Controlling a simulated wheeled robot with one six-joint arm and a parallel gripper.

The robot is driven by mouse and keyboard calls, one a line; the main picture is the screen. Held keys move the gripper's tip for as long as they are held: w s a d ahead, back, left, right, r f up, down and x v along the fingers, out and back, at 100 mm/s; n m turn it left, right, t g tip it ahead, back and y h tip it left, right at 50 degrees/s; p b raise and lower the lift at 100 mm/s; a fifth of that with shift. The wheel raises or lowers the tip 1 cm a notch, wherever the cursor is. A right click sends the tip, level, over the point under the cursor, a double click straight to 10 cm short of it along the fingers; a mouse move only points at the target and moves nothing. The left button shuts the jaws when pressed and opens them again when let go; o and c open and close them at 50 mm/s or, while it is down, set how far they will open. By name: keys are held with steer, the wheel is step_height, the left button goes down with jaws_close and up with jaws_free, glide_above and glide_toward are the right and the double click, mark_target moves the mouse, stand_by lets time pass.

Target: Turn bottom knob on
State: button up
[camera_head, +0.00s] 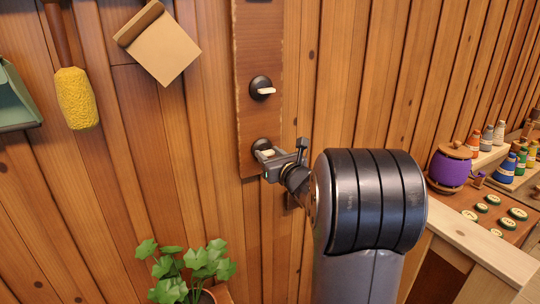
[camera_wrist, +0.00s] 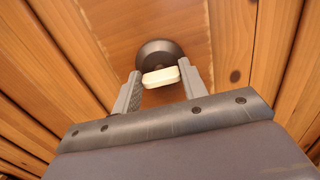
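The bottom knob (camera_head: 263,146) has a dark round base and a pale handle, and sits low on a vertical brown board (camera_head: 258,50). My gripper (camera_head: 272,162) is right at it and hides part of it. In the wrist view the bottom knob's pale handle (camera_wrist: 161,77) lies roughly level across the picture, between the two open fingers (camera_wrist: 157,88). The right finger is very close to the handle's right end; I cannot tell whether it touches.
A plant (camera_head: 185,270) stands below left. A yellow duster (camera_head: 76,98) and a tan box-like piece (camera_head: 160,40) are on the wooden wall at upper left. At right, a bench (camera_head: 490,245) holds a purple spool (camera_head: 449,168) and several small coloured spools.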

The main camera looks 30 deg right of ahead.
steer(key=c, duration=0.5)
steer(key=shift+f+m+b, duration=0.1)
steer(key=shift+m+b, duration=0.3)
steer(key=shift+b, duration=0.1)
steer(key=shift+m+b, duration=0.8)
steer(key=shift+m, duration=0.3)
steer(key=m+b, duration=0.1)
steer(key=m, duration=0.3)
steer(key=shift+d+m, duration=0.1)
steer(key=shift+m, duration=0.2)
steer(key=m, duration=1)
steer(key=shift+d+f+p, duration=0.1)
steer(key=shift+p, duration=0.3)
steer(key=shift+m, duration=0.3)
